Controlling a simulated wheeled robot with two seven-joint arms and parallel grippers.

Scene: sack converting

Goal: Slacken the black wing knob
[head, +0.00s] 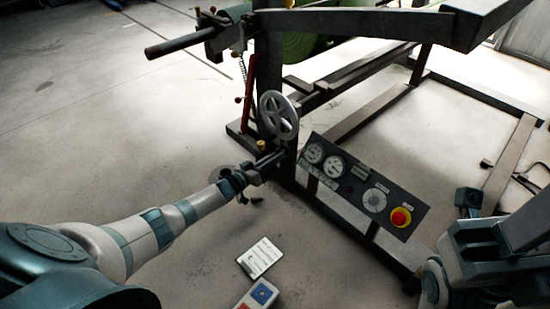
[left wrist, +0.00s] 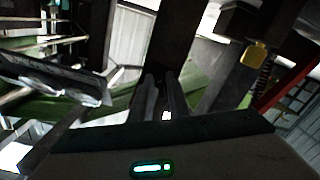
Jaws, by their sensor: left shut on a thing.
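My left gripper (head: 272,160) reaches in from the left to the dark upright post, just below the grey handwheel (head: 278,115). Its fingers are close together and shut on a small dark part at the post, which I take to be the black wing knob. The knob is hidden by the fingers, so its wings and angle cannot be made out. In the left wrist view the two dark fingers (left wrist: 161,98) point away from me toward the dark post (left wrist: 177,40).
A gauge panel (head: 350,178) with a red stop button (head: 401,217) stands right of the gripper. A yellow knob (left wrist: 255,55) and a red lever (head: 250,93) are near the post. A white card (head: 260,258) and a pendant (head: 258,295) lie low in front.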

